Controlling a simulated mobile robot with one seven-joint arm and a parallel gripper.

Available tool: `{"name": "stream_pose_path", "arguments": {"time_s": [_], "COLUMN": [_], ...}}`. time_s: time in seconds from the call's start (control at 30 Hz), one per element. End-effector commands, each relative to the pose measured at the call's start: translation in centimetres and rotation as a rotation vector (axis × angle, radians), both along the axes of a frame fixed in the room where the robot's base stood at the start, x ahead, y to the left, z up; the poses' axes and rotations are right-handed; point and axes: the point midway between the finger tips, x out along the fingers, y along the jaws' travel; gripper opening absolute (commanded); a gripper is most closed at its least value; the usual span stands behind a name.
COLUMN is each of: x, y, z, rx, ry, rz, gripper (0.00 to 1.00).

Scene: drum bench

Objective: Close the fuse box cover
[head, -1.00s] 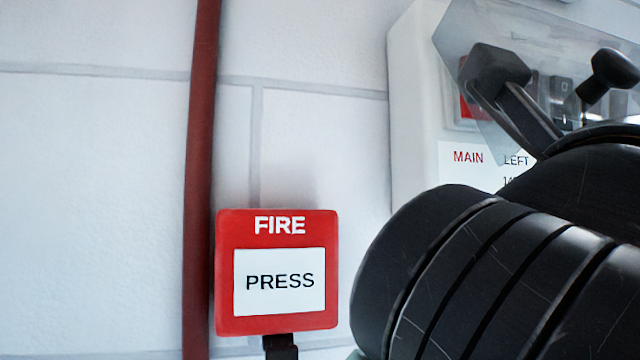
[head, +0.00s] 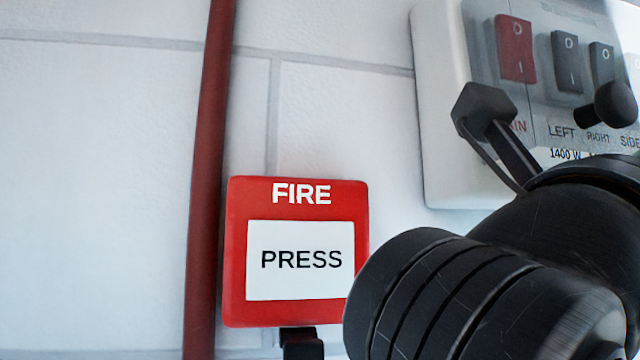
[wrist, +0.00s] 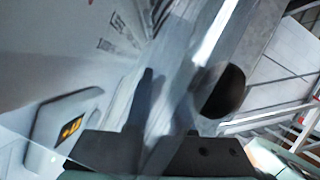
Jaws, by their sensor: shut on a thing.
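The white fuse box (head: 441,120) is on the wall at the upper right of the head view. Its clear cover (head: 545,100) lies in front of the red main switch (head: 516,48) and the black switches. Its lower edge crosses the label area; whether it is fully flush I cannot tell. A round black knob (head: 613,104) on a short stem shows over the cover, and in the wrist view (wrist: 220,91). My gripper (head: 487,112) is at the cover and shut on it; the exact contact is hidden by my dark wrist. The wrist view is blurred.
A red fire call box (head: 297,310) marked PRESS is on the wall, close left of my wrist. A dark red pipe (head: 208,180) runs vertically beside it. The pale wall (head: 95,190) farther left is clear.

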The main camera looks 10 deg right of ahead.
Motion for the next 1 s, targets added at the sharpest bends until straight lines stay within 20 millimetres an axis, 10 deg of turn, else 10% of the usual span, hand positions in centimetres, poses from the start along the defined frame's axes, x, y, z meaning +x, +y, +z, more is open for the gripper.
{"name": "stream_pose_path", "arguments": {"time_s": [0.27,0.3,0.43,1.0], "x": [0.0,0.0,0.0,-0.6], "y": [-0.1,-0.1,-0.1,3.3], "z": [-0.1,-0.1,0.0,-1.5], "rx": [0.002,0.002,0.001,-0.002], "ry": [0.003,0.003,0.003,0.002], "rz": [-0.003,-0.003,-0.002,0.003], "gripper": [0.0,0.24,0.47,0.47]}}
